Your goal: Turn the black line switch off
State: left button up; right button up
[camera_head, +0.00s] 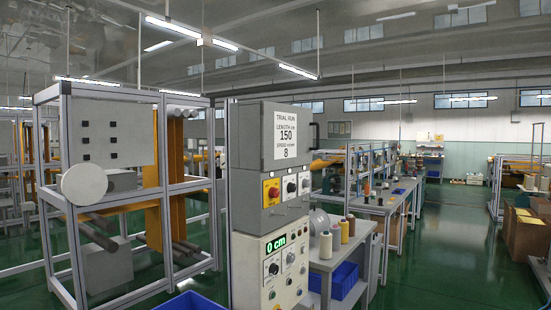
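A grey control box (286,150) stands on a post at the centre, with a sign reading trial run, length 150, speed 8. On its lower face are a red button on a yellow plate (271,192) and two black knobs, a left one (291,187) and a right one (305,184). A cream box (283,280) below has a green display (275,244) reading 0 cm, a large black dial (273,268) and smaller dark controls. The labels are too small to read, so I cannot tell which control is the black line switch or its position. Neither gripper is in view.
A metal-framed machine with orange fabric (152,216) stands at the left. A blue crate (190,301) is at the bottom. A bench with thread cones (326,246) is right of the boxes. Cardboard boxes (526,236) stand far right. Green floor (450,255) is clear between.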

aim_at(291, 187)
jog(key=i+l, duration=0.4)
jog(key=l, duration=0.2)
jog(key=i+l+u, duration=0.1)
jog(key=i+l, duration=0.1)
jog(key=l, duration=0.1)
